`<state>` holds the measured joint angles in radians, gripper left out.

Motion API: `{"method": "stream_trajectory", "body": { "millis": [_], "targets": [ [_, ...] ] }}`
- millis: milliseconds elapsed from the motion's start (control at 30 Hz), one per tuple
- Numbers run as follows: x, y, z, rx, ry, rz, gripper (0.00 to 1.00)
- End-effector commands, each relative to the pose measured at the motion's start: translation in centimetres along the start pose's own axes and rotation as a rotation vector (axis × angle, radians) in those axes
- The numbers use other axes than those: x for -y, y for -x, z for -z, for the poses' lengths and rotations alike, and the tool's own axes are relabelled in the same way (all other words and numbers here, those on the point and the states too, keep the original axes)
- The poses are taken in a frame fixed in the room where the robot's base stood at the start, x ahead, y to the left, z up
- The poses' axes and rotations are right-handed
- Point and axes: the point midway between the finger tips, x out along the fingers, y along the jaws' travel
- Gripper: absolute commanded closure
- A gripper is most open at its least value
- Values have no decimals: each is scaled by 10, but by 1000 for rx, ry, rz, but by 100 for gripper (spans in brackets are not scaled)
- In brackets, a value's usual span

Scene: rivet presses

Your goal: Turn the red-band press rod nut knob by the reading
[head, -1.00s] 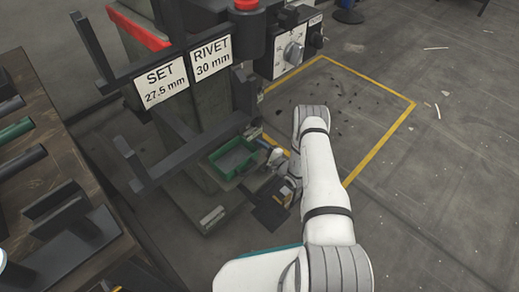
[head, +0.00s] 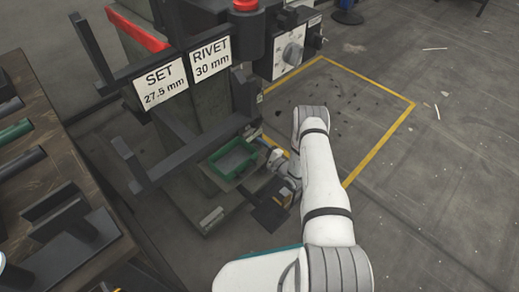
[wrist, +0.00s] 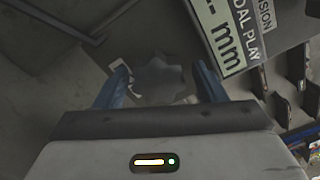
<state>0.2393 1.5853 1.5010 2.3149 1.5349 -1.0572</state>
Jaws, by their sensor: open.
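The press (head: 205,110) with a red band (head: 137,28) stands at the left centre of the head view. Its signs read SET 27.5 mm (head: 161,83) and RIVET 30 mm (head: 211,59). In the wrist view a grey, lobed knob (wrist: 160,80) lies between the two blue fingers of my gripper (wrist: 165,88). The fingers are open, one on each side of the knob, with gaps visible. In the head view my gripper is low beside the press, small and partly hidden by my arm, and the knob cannot be made out there.
A green tray (head: 211,172) sits low by the press. A label (wrist: 237,35) reading partly "mm" and "PLAY" is close on the right of the wrist view. A wooden bench (head: 60,160) with dark holders is at left. Open floor lies right, marked by a yellow line (head: 383,146).

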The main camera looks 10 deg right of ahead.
Motion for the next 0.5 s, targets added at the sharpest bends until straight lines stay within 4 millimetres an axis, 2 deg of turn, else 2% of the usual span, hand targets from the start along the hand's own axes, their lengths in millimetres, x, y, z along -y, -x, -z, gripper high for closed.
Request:
{"method": "stream_trajectory", "body": {
  "millis": [167,500],
  "targets": [
    [0,5,0,-1,-2,-1,36],
    [2,58,0,-4,-3,0,36]
  ]
}}
